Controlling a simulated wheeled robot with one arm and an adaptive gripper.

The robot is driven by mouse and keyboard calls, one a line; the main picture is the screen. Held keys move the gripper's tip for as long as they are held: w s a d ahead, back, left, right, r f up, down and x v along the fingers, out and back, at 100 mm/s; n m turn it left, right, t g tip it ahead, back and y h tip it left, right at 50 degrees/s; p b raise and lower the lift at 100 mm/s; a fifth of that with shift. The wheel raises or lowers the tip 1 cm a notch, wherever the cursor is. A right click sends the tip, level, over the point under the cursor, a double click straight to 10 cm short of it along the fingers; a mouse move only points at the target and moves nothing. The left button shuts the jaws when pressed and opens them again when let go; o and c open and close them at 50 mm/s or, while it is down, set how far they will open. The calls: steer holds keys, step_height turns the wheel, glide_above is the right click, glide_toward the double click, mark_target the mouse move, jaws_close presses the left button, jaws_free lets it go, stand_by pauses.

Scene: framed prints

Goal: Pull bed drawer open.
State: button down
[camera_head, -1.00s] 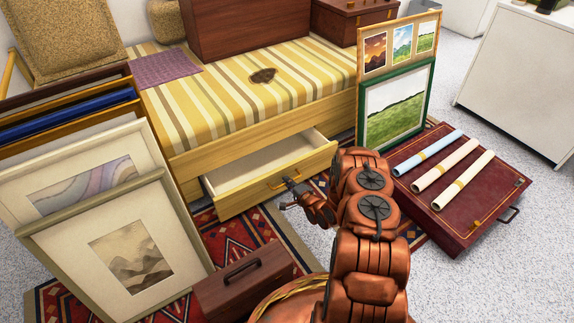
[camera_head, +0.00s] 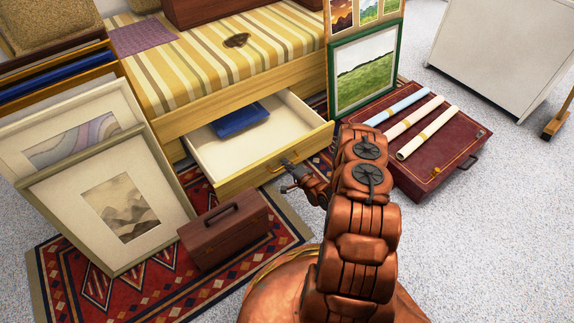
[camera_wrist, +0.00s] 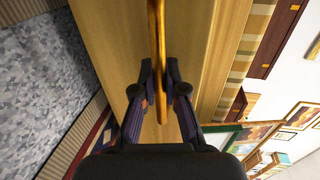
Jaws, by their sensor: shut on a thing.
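The bed drawer (camera_head: 222,180) is pulled well out from under the striped bed (camera_head: 210,62). It has a pale inside, a yellow wood front and a brass handle, and a blue folded thing (camera_head: 240,119) lies in it towards the back. My gripper (camera_head: 286,173) is at the drawer front, shut on the handle. In the wrist view the handle (camera_wrist: 157,35) runs as a brass bar between the fingers (camera_wrist: 160,85) of my gripper, in front of the wooden drawer face (camera_wrist: 110,40). The handle's gripped part is partly hidden by the fingers.
Framed prints (camera_head: 125,208) lean at the left. A brown wooden box (camera_head: 224,228) stands on the red rug (camera_head: 140,275) before the drawer. A green-framed picture (camera_head: 366,75) and a maroon case (camera_head: 440,170) with rolled papers are right.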

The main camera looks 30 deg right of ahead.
steer(key=shift+s+a, duration=0.1)
steer(key=c, duration=1.2)
jaws_free()
steer(key=v, duration=1.2)
steer(key=shift+d, duration=0.2)
